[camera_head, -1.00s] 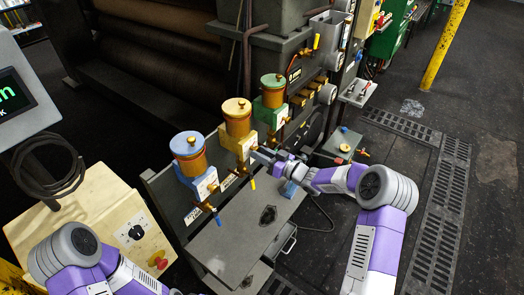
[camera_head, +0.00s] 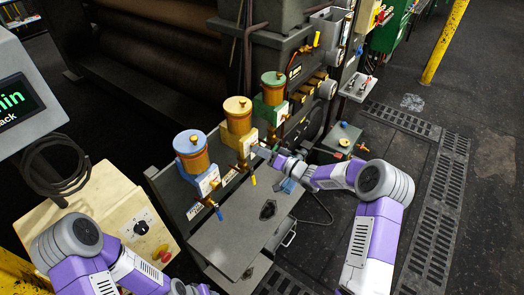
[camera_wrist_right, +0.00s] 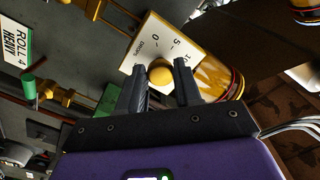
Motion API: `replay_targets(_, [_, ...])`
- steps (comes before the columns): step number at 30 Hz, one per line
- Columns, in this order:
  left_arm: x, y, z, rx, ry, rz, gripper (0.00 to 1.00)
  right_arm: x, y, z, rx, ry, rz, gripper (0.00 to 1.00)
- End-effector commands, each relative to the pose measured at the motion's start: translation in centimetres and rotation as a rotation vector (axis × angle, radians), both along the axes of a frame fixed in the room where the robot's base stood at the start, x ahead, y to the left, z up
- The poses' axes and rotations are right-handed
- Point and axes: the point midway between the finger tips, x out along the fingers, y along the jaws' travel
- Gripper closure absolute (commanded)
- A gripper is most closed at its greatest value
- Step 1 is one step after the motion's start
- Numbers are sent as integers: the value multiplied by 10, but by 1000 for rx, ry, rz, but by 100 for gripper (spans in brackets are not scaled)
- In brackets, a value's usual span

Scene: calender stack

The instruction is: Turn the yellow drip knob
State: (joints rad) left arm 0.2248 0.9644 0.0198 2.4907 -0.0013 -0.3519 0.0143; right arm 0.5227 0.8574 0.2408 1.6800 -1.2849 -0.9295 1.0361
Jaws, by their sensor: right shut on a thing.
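The yellow drip knob (camera_wrist_right: 160,72) is a round knob on a white dial plate (camera_wrist_right: 163,48) marked with numbers, seen in the right wrist view. The plate sits tilted in that view. My right gripper (camera_wrist_right: 159,84) has its two dark fingers on either side of the knob and is shut on it. In the head view my right gripper (camera_head: 264,153) reaches the front of the yellow-based middle oiler (camera_head: 238,117), where the knob itself is hard to make out. My left arm shows at the bottom left of the head view, but its fingers are not seen.
A blue-topped oiler (camera_head: 190,150) stands to the left and a green-topped oiler (camera_head: 273,90) to the right of the yellow one. A grey plate (camera_head: 235,240) lies below them.

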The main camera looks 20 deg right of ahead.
Motion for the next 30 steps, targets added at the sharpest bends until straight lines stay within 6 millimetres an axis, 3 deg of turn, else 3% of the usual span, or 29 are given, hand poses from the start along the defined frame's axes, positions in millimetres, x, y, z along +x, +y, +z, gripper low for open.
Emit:
replay_targets(11, [0,0,0,0,0,0,57,1,0,2,4,-2,-1,97])
replay_targets(12, [0,0,0,0,0,0,57,1,0,2,4,-2,-1,62])
replay_targets(16, [0,0,0,0,0,0,57,1,0,1,3,-1,-1,43])
replay_targets(25, [0,0,0,0,0,0,57,-1,-2,0,2,1,-1,43])
replay_targets(30, [0,0,-1,0,0,0,57,-17,-15,0,1,1,-4,43])
